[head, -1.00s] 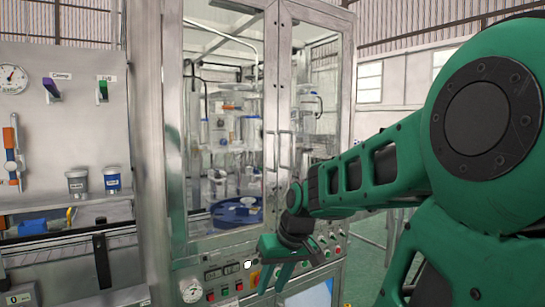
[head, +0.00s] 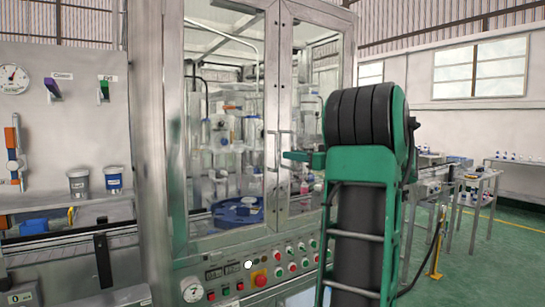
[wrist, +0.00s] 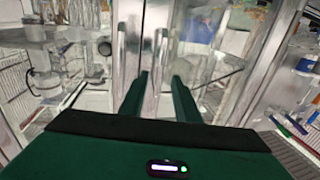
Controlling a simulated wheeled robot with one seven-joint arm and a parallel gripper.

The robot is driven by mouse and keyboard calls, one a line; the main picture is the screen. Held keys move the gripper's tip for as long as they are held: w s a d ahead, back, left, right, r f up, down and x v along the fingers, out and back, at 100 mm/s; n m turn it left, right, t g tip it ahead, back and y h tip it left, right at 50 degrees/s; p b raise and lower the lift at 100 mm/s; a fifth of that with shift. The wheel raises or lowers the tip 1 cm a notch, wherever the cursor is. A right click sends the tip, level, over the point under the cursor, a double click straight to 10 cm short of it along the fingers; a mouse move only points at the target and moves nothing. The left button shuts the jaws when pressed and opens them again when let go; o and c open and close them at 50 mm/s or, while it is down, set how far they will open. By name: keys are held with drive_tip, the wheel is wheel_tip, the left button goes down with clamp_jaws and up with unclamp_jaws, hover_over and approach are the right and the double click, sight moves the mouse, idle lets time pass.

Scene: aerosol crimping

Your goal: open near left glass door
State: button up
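The near left glass door (head: 271,75) of the metal cabinet is closed, beside the right glass door (head: 285,75). A vertical bar handle (head: 270,150) is on its right edge. My gripper (head: 290,155) is at handle height in front of the seam between the doors. In the wrist view my gripper (wrist: 160,95) has its two green fingers apart, with metal door frame seen between them. The gap between fingertips and handle is hard to judge; I see nothing held.
A control panel (head: 262,272) with knobs and a gauge lies below the doors. Blue-labelled cups (head: 113,181) stand on the left bench. A blue round turntable (head: 237,212) is inside the cabinet. Side tables (head: 480,195) stand at right, with green floor between.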

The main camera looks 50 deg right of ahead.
sight(277, 153)
drive_tip(key=w, duration=0.9)
drive_tip(key=shift+w+d, duration=0.1)
drive_tip(key=shift+w, duration=0.05)
clamp_jaws()
